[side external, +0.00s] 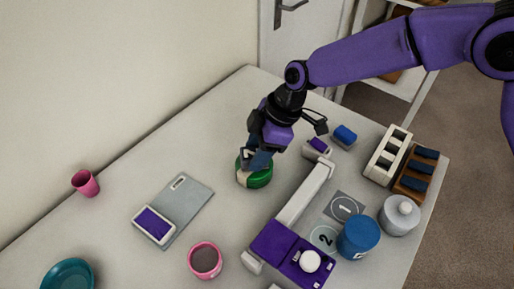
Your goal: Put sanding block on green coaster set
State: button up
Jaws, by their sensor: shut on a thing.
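The green coaster set (262,180) is a round green stack with a pale band, near the middle of the table. My gripper (261,153) points down right above it and partly hides its top. My gripper is shut on a small dark blue block (258,160), which looks like the sanding block. The block is low over the coaster set; I cannot tell whether they touch. The fingers hide part of the block.
To the right are a blue block (343,136), a purple-topped block (317,147), a cream rack (387,156), a wooden rack (411,184) and a blue tub (358,238). A grey board (187,205) and pink cup (205,262) lie left.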

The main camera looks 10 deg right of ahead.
jog(key=shift+f, duration=0.1)
jog(key=o, duration=1)
jog(key=shift+o, duration=0.2)
jog(key=v, duration=1.2)
jog(key=s+d+m+h, duration=0.1)
jog(key=s+d, duration=0.7)
jog(key=d, duration=0.5)
jog(key=s+d+m+h, duration=0.1)
jog(key=s+d+m, duration=0.1)
jog(key=s+d, duration=0.6)
jog(key=s+d+f+m+h, duration=0.1)
jog(key=s+d+m+h, duration=0.1)
jog(key=s+d, duration=0.7)
jog(key=d, duration=0.8)
jog(key=shift+d, duration=0.3)
